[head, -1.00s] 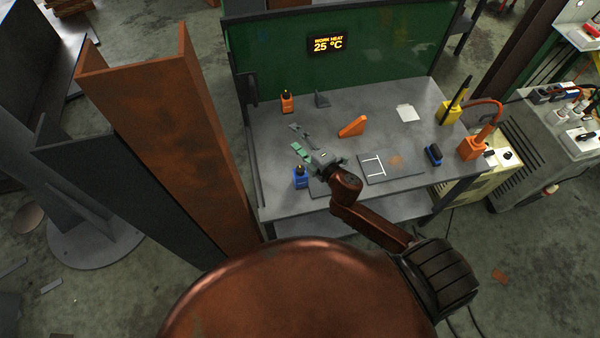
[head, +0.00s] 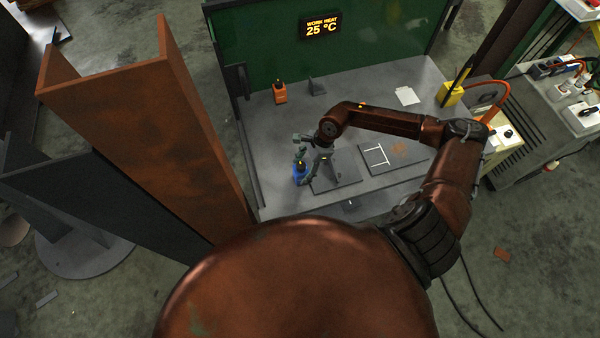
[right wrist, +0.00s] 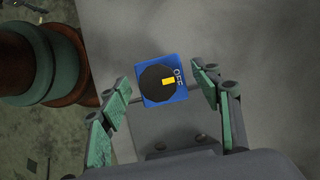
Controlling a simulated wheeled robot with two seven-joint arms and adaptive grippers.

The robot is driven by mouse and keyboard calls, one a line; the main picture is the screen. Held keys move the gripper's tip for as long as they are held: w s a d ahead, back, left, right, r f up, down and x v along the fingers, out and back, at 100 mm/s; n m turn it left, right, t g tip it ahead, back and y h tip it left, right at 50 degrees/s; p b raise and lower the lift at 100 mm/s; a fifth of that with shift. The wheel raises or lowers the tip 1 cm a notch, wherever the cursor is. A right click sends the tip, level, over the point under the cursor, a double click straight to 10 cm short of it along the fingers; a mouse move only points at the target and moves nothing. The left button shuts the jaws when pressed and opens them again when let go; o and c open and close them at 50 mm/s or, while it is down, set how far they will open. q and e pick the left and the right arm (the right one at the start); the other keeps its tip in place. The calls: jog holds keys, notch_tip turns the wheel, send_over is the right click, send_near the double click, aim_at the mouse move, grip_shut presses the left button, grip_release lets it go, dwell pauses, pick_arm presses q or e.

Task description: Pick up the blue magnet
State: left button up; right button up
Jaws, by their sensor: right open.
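The blue magnet (head: 299,170) stands near the front left of the grey work table. In the right wrist view it is a blue block (right wrist: 181,94) with a round black knob on top that carries a yellow mark. My right gripper (head: 299,162) is open at the magnet in the head view, its fingers partly covering it. In the right wrist view the green-padded fingers (right wrist: 160,88) stand on either side of the magnet, with a gap on each side. My left gripper is not in view.
The table (head: 275,140) also bears an orange block with a black top (head: 280,93), a small grey wedge (head: 317,87), a white sheet (head: 407,96) and a dark plate (head: 336,175). A rusty steel beam (head: 190,140) stands close on the left.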

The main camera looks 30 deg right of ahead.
jog(key=x, duration=0.4)
jog(key=shift+w+a+f+p, duration=0.15)
jog(key=shift+a+p, duration=0.15)
jog(key=shift+p, duration=0.1)
jog(key=shift+a+f, duration=0.2)
jog(key=shift+f, duration=0.3)
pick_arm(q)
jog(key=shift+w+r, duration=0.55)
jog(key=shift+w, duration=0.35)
pick_arm(e)
jog(key=shift+c, duration=0.5)
jog(key=c, duration=0.6)
grip_shut()
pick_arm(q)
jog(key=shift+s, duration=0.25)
pick_arm(e)
jog(key=shift+w+r, duration=0.1)
jog(key=shift+w, duration=0.05)
